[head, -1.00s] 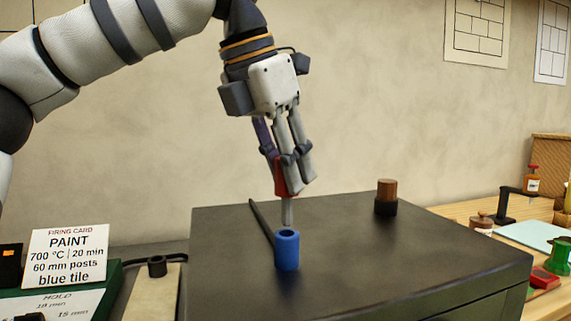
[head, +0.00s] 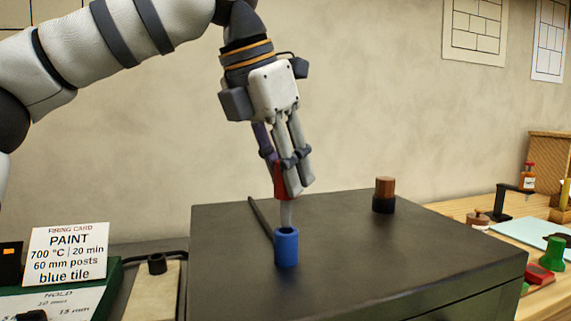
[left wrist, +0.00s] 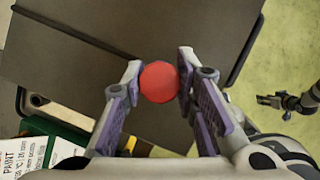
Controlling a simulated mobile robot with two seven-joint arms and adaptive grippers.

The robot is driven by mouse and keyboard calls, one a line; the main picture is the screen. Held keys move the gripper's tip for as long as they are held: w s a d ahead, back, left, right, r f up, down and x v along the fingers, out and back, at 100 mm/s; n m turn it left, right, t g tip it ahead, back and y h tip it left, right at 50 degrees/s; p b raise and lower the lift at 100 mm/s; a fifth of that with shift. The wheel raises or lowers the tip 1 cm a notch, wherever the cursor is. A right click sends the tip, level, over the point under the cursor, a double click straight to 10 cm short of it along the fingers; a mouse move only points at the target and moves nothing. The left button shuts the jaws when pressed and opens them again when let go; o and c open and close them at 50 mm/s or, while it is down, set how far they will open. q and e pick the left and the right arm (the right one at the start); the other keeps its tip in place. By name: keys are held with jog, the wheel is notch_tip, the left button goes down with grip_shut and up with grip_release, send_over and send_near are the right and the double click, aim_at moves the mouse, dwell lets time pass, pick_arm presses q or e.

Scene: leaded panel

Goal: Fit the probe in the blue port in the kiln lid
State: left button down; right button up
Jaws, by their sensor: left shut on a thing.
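My left gripper (head: 286,186) is shut on the probe, pointing down over the kiln lid (head: 340,235). The probe has a red handle (head: 279,180) and a thin grey rod (head: 287,214) below it. The blue port (head: 286,250) is a short upright tube on the lid. The rod's lower end is at the port's mouth; I cannot tell whether it is inside. In the left wrist view the handle's round red end (left wrist: 159,82) sits between the fingers and hides the rod and port.
A dark socket with a brown plug (head: 385,193) stands farther back on the lid. A thin dark rod (head: 260,219) lies behind the port. A firing card (head: 70,255) stands at the left. A wooden bench with several small items is at the right.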

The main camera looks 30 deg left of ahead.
aim_at(283, 198)
pick_arm(q)
jog(key=shift+f, duration=2.45)
jog(key=c, duration=1.2)
grip_release()
jog(key=shift+r, duration=3.5)
